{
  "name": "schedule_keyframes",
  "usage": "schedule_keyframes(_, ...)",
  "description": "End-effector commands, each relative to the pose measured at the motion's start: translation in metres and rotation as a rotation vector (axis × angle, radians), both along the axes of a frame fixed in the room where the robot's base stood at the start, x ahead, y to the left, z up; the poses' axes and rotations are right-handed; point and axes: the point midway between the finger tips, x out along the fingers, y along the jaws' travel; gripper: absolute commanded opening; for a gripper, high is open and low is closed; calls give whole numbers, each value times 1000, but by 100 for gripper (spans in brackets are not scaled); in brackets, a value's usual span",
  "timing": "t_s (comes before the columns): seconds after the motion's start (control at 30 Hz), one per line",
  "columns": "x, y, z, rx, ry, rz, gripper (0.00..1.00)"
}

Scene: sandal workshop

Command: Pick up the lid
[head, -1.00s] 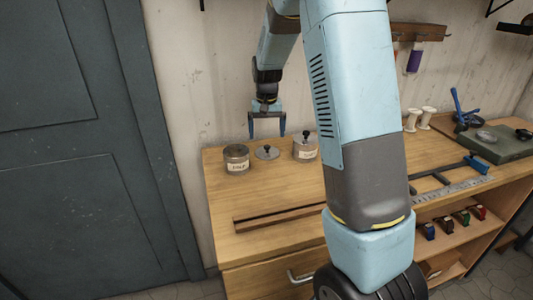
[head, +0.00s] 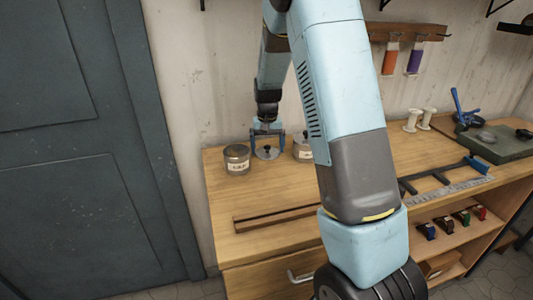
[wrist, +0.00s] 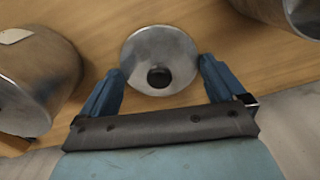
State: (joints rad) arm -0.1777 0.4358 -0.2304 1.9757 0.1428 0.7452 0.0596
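The lid (head: 267,153) is a round grey metal disc with a dark knob, lying flat on the wooden bench. It also shows in the wrist view (wrist: 144,48), knob up. My gripper (head: 267,148) is open and low over the lid, its two blue fingers on either side of it in the head view. In the wrist view my gripper (wrist: 160,75) has its fingertips at the near left and right of the lid, with nothing between them held. Whether the fingers touch the lid cannot be told.
A labelled metal tin (head: 237,159) stands left of the lid, and another labelled tin (head: 302,149) stands close on the right, partly hidden by my arm. A wooden strip (head: 275,218) lies along the bench front. The wall is close behind.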

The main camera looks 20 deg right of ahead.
Motion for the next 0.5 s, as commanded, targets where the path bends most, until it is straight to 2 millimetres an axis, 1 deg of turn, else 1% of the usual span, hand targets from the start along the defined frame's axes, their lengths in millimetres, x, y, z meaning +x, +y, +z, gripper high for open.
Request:
schedule_keyframes(0.03, 0, 0, 0, 0, 0, 0, 91)
schedule_keyframes(0.3, 0, 0, 0, 0, 0, 0, 66)
schedule_keyframes(0.33, 0, 0, 0, 0, 0, 0, 64)
schedule_keyframes(0.5, 0, 0, 0, 0, 0, 0, 64)
